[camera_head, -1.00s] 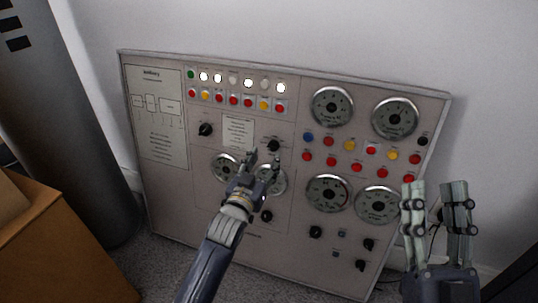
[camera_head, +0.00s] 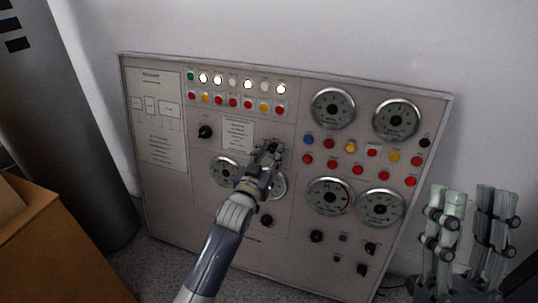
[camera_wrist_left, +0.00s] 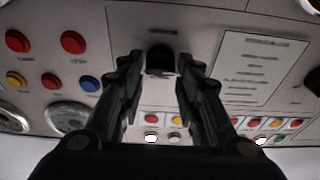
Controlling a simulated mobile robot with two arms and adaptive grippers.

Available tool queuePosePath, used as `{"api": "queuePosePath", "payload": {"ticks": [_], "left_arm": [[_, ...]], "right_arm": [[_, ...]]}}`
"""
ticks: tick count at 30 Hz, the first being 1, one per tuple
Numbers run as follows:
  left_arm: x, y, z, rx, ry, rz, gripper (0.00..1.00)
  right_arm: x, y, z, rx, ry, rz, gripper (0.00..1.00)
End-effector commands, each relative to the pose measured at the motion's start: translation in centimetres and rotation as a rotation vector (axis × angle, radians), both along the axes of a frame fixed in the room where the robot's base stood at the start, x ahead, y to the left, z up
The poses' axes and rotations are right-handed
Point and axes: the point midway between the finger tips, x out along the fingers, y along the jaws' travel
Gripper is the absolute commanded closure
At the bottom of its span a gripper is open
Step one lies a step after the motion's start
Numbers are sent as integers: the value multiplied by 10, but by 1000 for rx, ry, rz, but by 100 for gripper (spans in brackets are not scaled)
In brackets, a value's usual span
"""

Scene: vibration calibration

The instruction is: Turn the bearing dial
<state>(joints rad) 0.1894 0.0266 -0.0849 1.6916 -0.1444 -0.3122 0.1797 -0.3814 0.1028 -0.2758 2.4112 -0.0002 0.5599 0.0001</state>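The control panel (camera_head: 215,235) leans against the wall. A black dial (camera_wrist_left: 160,58) on it shows between the fingertips of my left gripper (camera_wrist_left: 158,70) in the left wrist view. In the head view my left gripper (camera_head: 268,150) reaches up to this dial, right of a small text plate (camera_head: 238,134), and mostly hides it. Its fingers are apart, one on each side of the dial; I cannot tell whether they touch it. The label above the dial is too small to read. My right gripper (camera_head: 468,190) is open and empty at the lower right.
Round gauges (camera_head: 333,108), coloured buttons (camera_head: 358,170) and other black knobs (camera_head: 205,131) surround the dial. A cardboard-coloured box (camera_head: 45,245) and a dark cylinder (camera_head: 75,130) stand at the left. The wall above the panel is bare.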

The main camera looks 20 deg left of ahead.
Motion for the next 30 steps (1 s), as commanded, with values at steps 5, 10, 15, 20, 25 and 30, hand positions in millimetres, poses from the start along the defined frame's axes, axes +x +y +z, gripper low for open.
{"api": "queuePosePath", "payload": {"ticks": [5, 10, 15, 20, 25, 30], "left_arm": [[0, 0, 0, 0, 0, 0, 98], [0, 0, 0, 3, 0, -1, 98], [0, 0, 1, 22, -1, -4, 98], [0, 0, 1, 61, 0, -12, 98], [0, 0, 2, 120, -2, -25, 98], [0, 1, 2, 188, -4, -38, 98]], "right_arm": [[0, 0, 0, 0, 1, 0, 60], [1, 0, 0, -1, 5, 0, 60], [14, 2, -7, -24, 78, -5, 60], [35, 5, -22, -63, 207, -13, 60], [61, 9, -51, -121, 407, -23, 60], [81, 8, -90, -184, 629, -35, 60]]}}
